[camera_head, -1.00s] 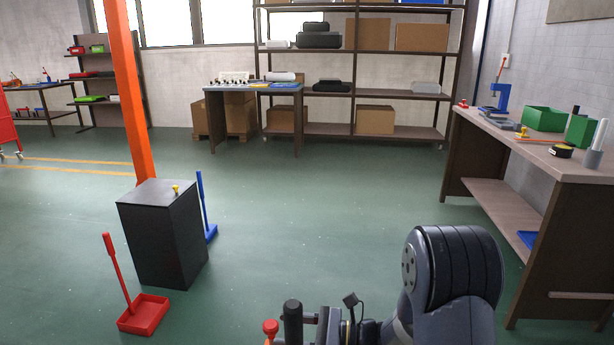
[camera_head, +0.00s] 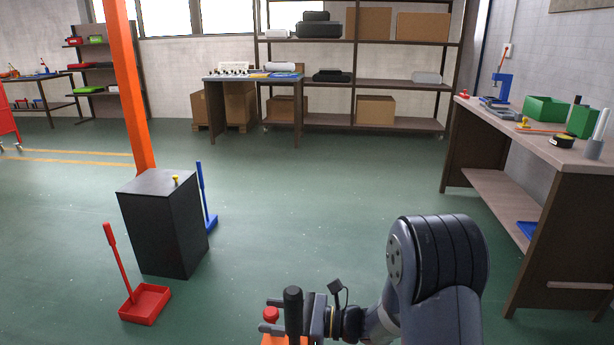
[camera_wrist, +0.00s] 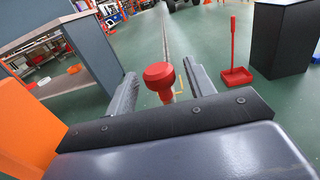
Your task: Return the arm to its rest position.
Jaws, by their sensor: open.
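My arm (camera_head: 435,262) reaches in from the bottom right of the head view, bent at a large dark joint. My gripper (camera_head: 272,316) is at the bottom centre of that view, pointing left, partly hidden by a black upright post (camera_head: 293,318). In the wrist view my gripper (camera_wrist: 158,88) is open, with its two dark fingers apart. A red knob (camera_wrist: 159,76) shows between the fingers, and also in the head view (camera_head: 271,313). I cannot tell whether the fingers touch it. An orange surface (camera_wrist: 24,122) is at the left of the wrist view.
A black cabinet (camera_head: 160,230) with a yellow-topped piece stands left, beside a red dustpan (camera_head: 146,303) and a blue one (camera_head: 208,219). A workbench (camera_head: 560,150) stands right. Shelving (camera_head: 355,85) lines the back. Green floor (camera_head: 330,190) between them is clear.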

